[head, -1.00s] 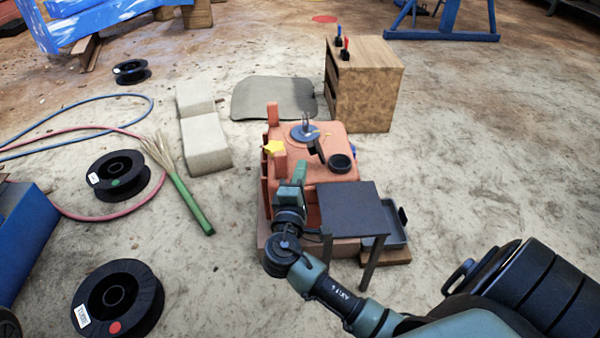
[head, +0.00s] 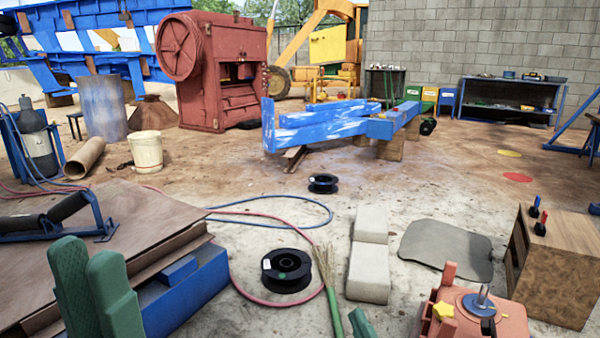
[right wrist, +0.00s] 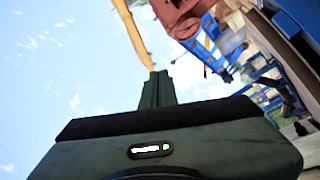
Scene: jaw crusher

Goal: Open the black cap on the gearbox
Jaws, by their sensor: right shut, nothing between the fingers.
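The gearbox (head: 466,307) is the orange-red housing at the bottom right of the head view, cut off by the lower edge. On its top are a blue disc (head: 476,309) with an upright grey pin and a yellow star knob (head: 443,311). A small black piece (head: 488,327) shows beside the disc; I cannot tell whether it belongs to the black cap. The round black neck is out of frame. My right gripper's green tip (head: 361,323) shows left of the gearbox, apart from it. In the right wrist view its fingers (right wrist: 158,88) are shut and empty. My left gripper (head: 92,285) is at lower left, far from the gearbox.
A wooden box (head: 560,265) stands right of the gearbox. Pale blocks (head: 369,272), a grey mat (head: 440,250), a black spool (head: 286,271), a broom and hoses lie left of and behind it. A blue-framed bench (head: 195,290) with brown sheets is near my left gripper.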

